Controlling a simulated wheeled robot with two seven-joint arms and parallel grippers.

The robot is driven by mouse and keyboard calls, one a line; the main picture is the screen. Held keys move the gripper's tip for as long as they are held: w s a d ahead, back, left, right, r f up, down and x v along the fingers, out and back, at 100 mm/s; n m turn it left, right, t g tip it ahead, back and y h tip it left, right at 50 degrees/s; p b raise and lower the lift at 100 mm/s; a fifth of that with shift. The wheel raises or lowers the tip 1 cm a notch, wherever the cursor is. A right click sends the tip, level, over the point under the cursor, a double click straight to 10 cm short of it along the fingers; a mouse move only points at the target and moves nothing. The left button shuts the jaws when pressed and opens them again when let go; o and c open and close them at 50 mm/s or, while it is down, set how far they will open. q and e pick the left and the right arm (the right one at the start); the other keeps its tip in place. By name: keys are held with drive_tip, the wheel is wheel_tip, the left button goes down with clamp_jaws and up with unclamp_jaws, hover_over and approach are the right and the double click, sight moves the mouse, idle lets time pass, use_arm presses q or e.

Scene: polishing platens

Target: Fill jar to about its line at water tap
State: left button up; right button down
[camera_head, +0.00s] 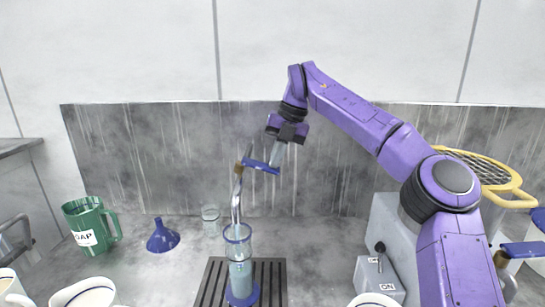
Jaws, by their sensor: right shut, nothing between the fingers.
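The jar (239,270) is a tall clear cylinder with a blue rim and blue foot. It stands upright under the water tap (237,187), a thin metal spout with a brass-coloured collar. The tap's blue lever (259,166) sticks out to the right at its top. The spout or a stream below it reaches down to the jar's mouth; I cannot tell which. The lower part of the jar looks pale blue-grey, with its level and line unclear. My right gripper (277,160) is shut and empty, pointing down at the lever's right end; contact is unclear. My left gripper is not in view.
The jar stands on a dark slotted drain grate (271,275). A green SOAP jug (89,226), a blue funnel (162,237) and a small glass (210,220) stand to the left. White cups (85,294) line the front. A grey switch box (379,275) stands right.

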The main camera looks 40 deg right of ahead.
drive_tip(key=shift+r, duration=0.15)
drive_tip(key=shift+r+p, duration=0.7)
drive_tip(key=shift+p, duration=0.1)
drive_tip(key=shift+r, duration=0.2)
drive_tip(key=w+a+p+v, duration=0.1)
drive_tip(key=a+p+v, duration=0.1)
drive_tip(key=p+v, duration=0.5)
drive_tip(key=v, duration=0.7)
drive_tip(key=shift+w, duration=0.25)
drive_tip(key=shift+a, duration=0.15)
drive_tip(key=shift+r, duration=0.1)
